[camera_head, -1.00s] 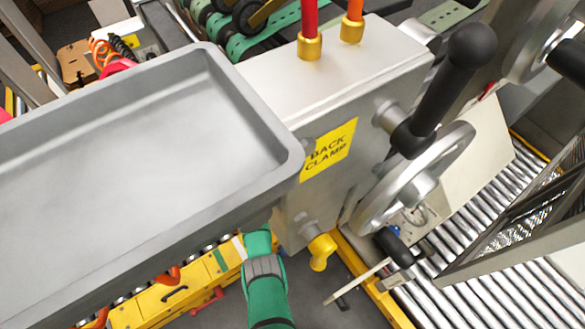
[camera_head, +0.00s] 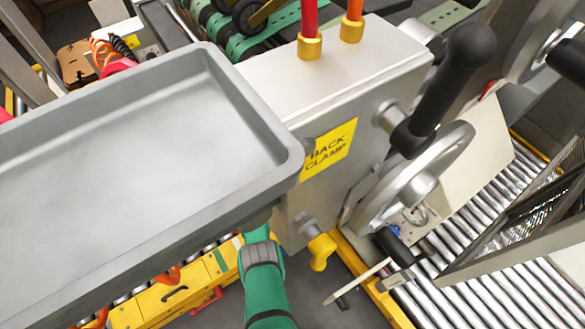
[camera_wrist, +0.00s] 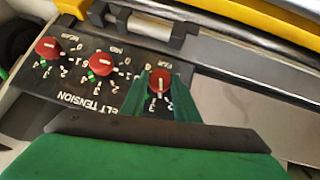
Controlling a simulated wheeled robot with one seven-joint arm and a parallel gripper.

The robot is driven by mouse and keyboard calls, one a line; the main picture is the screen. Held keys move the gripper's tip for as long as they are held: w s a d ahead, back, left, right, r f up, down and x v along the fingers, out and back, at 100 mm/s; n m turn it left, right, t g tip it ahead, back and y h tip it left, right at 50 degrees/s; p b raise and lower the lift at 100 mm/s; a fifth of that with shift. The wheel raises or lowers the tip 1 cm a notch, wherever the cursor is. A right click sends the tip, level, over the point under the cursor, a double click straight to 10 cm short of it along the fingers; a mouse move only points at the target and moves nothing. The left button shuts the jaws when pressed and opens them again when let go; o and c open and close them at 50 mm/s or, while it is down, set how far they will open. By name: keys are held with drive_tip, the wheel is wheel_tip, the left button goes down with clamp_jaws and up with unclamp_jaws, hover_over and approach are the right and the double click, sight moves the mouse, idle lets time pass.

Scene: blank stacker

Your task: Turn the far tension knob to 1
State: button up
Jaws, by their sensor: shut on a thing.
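In the wrist view, a dark panel (camera_wrist: 72,92) lettered BELT TENSION carries three red knobs with white pointer lines and printed numbers. The far tension knob (camera_wrist: 160,79) is the right-hand one, under an upside-down FAR label. My gripper (camera_wrist: 162,88) has its green fingers closed on either side of this knob. The knob's white line runs nearly up and down in the picture; its exact setting is hard to read because the fingers cover part of the scale. In the head view, my green gripper (camera_head: 262,250) reaches under the grey tray, and its fingertips and the panel are hidden.
The mid knob (camera_wrist: 103,63) and near knob (camera_wrist: 48,49) sit close to the left of the fingers. The grey tray (camera_head: 291,165), the BACK CLAMP housing (camera_head: 345,80), a yellow knob (camera_head: 321,252) and a handwheel (camera_head: 445,160) crowd the arm.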

drive_tip(key=shift+w+a+n+g+h, duration=0.15)
drive_tip(key=shift+n+g+h, duration=0.15)
drive_tip(key=shift+g+h, duration=0.15)
idle(0.3)
drive_tip(key=o, duration=1)
drive_tip(key=shift+o, duration=0.2)
drive_tip(key=v, duration=1)
drive_tip(key=shift+a+r, duration=0.25)
drive_tip(key=shift+r, duration=0.05)
